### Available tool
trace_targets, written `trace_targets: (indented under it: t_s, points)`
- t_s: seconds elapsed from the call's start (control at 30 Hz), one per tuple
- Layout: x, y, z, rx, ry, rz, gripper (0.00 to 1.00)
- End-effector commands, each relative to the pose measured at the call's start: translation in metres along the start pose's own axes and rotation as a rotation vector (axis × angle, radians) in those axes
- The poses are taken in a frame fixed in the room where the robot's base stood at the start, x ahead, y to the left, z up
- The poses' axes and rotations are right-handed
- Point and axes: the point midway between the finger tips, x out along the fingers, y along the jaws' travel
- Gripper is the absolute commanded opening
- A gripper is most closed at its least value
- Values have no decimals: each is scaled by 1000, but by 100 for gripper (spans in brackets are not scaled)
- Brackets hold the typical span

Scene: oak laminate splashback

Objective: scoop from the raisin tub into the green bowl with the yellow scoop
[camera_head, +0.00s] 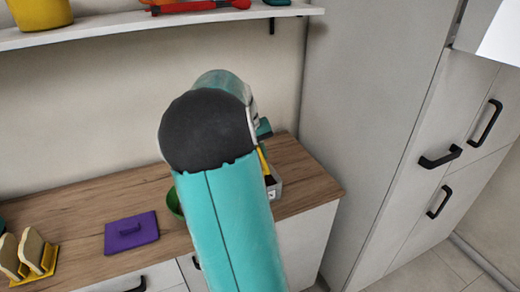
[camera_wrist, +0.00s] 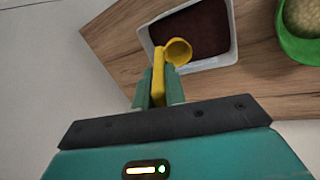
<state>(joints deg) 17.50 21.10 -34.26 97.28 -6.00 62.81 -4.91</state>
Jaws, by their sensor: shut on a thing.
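My gripper (camera_wrist: 160,92) is shut on the handle of the yellow scoop (camera_wrist: 178,52). In the wrist view the scoop's cup overlaps the near part of the raisin tub (camera_wrist: 216,63), a white tub with dark brown contents. How far the cup is above the contents is unclear; no raisins show in it. The green bowl (camera_wrist: 291,48), with pale grainy contents, stands to the right of the tub in the wrist view. In the head view my arm hides much of the tub (camera_head: 277,191), the scoop (camera_head: 263,162) and the bowl (camera_head: 174,203).
A purple lidded-looking slab (camera_head: 132,232) lies on the wooden counter (camera_head: 85,205). A yellow rack (camera_head: 38,262) with bread-like slices stands at the left. A shelf (camera_head: 150,22) with a yellow container (camera_head: 40,12) hangs above. A tall cabinet (camera_head: 370,110) bounds the right.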

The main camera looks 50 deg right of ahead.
Motion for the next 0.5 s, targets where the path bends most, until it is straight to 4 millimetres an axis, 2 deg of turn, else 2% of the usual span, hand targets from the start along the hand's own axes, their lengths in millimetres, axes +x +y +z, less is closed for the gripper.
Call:
trace_targets:
  t_s: [0.5]
  points:
    - [23,-7,0,0,-2,0,0]
